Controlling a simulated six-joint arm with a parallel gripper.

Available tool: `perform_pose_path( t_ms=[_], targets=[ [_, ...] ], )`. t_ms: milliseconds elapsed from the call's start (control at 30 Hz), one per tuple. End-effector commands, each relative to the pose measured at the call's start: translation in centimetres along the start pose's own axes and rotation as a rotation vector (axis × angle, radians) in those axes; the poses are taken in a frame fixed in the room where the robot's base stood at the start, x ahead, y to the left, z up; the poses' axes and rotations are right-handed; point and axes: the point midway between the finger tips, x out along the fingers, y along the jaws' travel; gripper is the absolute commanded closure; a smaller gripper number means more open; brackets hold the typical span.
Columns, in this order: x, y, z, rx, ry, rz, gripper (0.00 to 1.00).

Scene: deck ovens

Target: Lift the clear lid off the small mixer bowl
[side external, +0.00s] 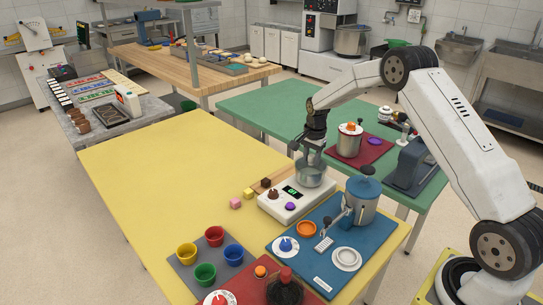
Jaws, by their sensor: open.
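My gripper (311,159) points down with its jaws open, directly over a small grey, partly see-through bowl (309,175). The fingertips are at or just above the bowl's rim; I cannot tell whether they touch it. The bowl stands at the back of a white device (290,206) with a lit green display. I cannot make out a clear lid on the bowl, as the gripper covers part of its top and the picture is small. I cannot tell for sure that this is the mixer bowl.
A blue lidded pot (362,206) stands close on the right, on a blue mat (322,268). A steel pot (349,144) with an orange-topped lid is behind, on a red mat. Coloured cups (205,272) are in front left. The yellow table (165,185) is clear on the left.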

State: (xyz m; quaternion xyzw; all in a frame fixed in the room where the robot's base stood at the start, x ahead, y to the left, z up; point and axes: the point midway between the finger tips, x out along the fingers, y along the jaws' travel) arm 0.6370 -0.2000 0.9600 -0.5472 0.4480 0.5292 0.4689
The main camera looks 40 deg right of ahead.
Motion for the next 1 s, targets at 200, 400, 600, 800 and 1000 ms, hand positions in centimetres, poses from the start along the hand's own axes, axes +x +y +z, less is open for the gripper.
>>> perform_pose_path(
  t_ms=[200, 400, 600, 800, 1000],
  targets=[
    [0.17, -0.01, 0.00, 0.000, 0.000, 0.000, 0.57],
    [0.15, -0.01, -0.01, 0.000, 0.000, 0.000, 0.57],
    [0.14, -0.01, -0.01, 0.000, 0.000, 0.000, 0.85],
    [0.11, -0.02, -0.02, 0.000, 0.000, -0.001, 1.00],
    [0.00, -0.03, -0.02, 0.000, 0.001, -0.001, 1.00]
  ],
)
